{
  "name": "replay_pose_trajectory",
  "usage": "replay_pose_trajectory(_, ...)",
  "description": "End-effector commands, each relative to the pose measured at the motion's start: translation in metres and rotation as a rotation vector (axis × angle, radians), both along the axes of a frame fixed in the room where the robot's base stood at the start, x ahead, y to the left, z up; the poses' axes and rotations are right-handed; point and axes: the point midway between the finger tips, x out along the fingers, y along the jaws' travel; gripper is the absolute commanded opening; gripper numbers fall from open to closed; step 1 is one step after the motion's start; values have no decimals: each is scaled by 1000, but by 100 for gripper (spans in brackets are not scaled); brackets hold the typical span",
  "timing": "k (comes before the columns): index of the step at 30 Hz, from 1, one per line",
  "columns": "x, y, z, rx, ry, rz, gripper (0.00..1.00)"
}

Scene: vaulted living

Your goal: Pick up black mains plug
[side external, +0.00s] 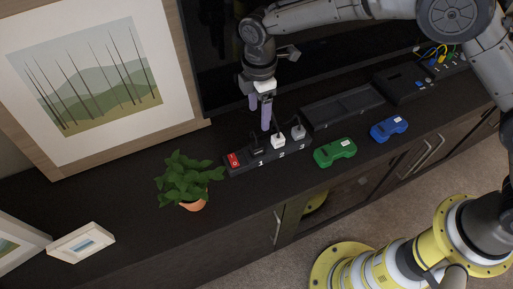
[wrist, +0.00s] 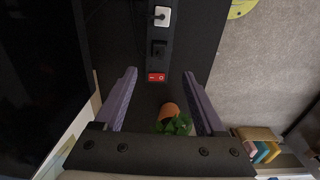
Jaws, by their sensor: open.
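The black mains plug (wrist: 158,47) sits in the power strip (wrist: 152,66), in the socket beside the red switch (wrist: 156,77). The plug appears just beyond the fingertips.
A potted plant (side external: 188,180) stands left of the strip. A green device (side external: 335,152), a blue device (side external: 388,129) and a black tray (side external: 342,106) lie to the right. A framed picture (side external: 190,105) and a dark screen are behind.

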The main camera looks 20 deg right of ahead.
Motion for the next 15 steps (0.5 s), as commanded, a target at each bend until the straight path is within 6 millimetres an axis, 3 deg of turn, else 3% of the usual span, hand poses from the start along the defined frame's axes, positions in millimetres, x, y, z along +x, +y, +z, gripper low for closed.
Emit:
replay_pose_trajectory(9, -1, -1, -58, -2, 3, -2, 72)
replay_pose_trajectory(15, 0, 0, -76, 0, -1, -3, 72)
